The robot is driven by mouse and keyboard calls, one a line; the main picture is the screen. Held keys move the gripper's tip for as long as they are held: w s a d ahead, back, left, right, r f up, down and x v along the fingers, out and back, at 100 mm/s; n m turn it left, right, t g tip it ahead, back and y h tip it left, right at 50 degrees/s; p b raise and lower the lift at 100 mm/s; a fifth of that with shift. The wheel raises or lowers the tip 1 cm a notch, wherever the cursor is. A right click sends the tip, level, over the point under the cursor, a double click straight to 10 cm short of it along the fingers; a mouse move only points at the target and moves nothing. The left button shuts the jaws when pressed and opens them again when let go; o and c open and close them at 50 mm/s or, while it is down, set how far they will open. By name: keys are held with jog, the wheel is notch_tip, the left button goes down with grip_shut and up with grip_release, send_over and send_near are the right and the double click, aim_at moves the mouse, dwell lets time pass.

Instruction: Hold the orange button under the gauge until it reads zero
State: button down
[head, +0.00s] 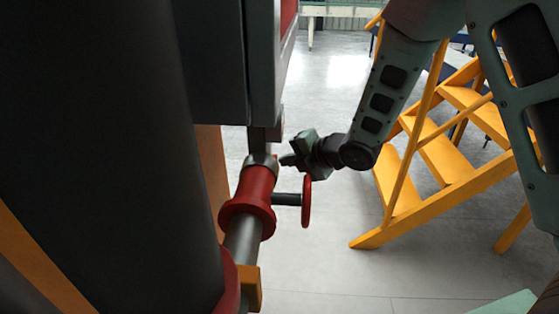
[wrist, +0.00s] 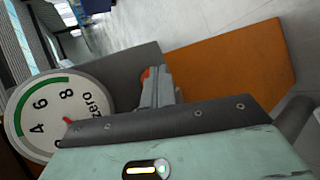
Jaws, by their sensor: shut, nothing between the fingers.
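In the wrist view, a round white gauge (wrist: 37,108) with a green arc shows 4, 6, 8 and the word "zero". A red bit, perhaps its needle, shows at the edge of my gripper's dark body, which hides the lower right of the dial. The orange button (wrist: 146,73) is a small orange-red patch beside my fingertips, mostly hidden. My gripper (wrist: 157,72) is shut with nothing in it, its tips at the button; I cannot tell whether they press it. In the head view, my gripper (head: 287,160) is beside the pipe top; gauge and button do not show there.
A red valve body (head: 252,190) with a red handwheel (head: 307,201) is just below my gripper in the head view. Yellow steps (head: 440,160) stand to the right. A large dark column fills the left. Grey floor (head: 340,270) is open between.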

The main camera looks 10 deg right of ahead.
jog(key=shift+d, duration=0.1)
jog(key=shift+s+d, duration=0.3)
jog(key=shift+d, duration=0.5)
jog(key=shift+s+d+b, duration=0.1)
jog(key=shift+s+d, duration=0.15)
jog(key=shift+d, duration=0.55)
jog(key=shift+s+d+b, duration=0.15)
jog(key=shift+s+d, duration=0.1)
jog(key=shift+d, duration=0.55)
jog(key=shift+s+d+b, duration=0.1)
jog(key=shift+s+d, duration=0.15)
jog(key=shift+d, duration=0.55)
